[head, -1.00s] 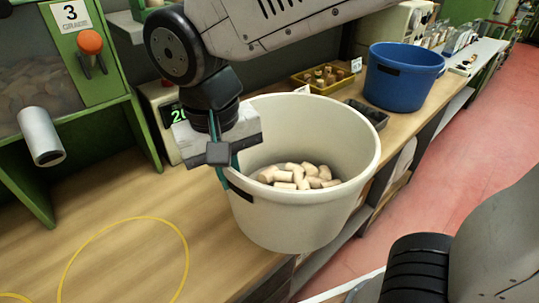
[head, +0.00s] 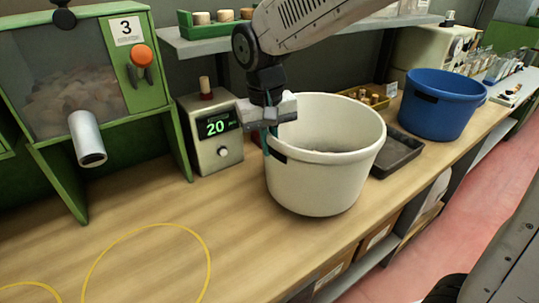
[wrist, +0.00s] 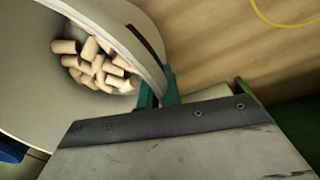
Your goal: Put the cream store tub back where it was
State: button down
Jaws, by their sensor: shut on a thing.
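The cream store tub (head: 318,185) is on or just above the wooden bench, right of the counting device; I cannot tell whether its base touches. My gripper (head: 268,140) is shut on the left side of its rim, beside a dark slot in the wall. In the wrist view the teal fingers (wrist: 157,92) straddle the tub's wall (wrist: 115,25), and several cork stoppers (wrist: 98,65) lie inside.
A dark tray (head: 398,155) lies close right of the tub, with a blue tub (head: 440,110) beyond it. The counter (head: 213,130) reads 20. A green grade 3 dispenser (head: 90,85) stands left. Yellow rings (head: 150,228) mark clear bench at front left.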

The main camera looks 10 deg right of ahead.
jog(key=shift+f, duration=1.75)
jog(key=c, duration=1.6)
grip_release()
notch_tip(320, 180, up, 12)
jog(key=shift+s+a, duration=0.15)
jog(key=shift+a, duration=0.2)
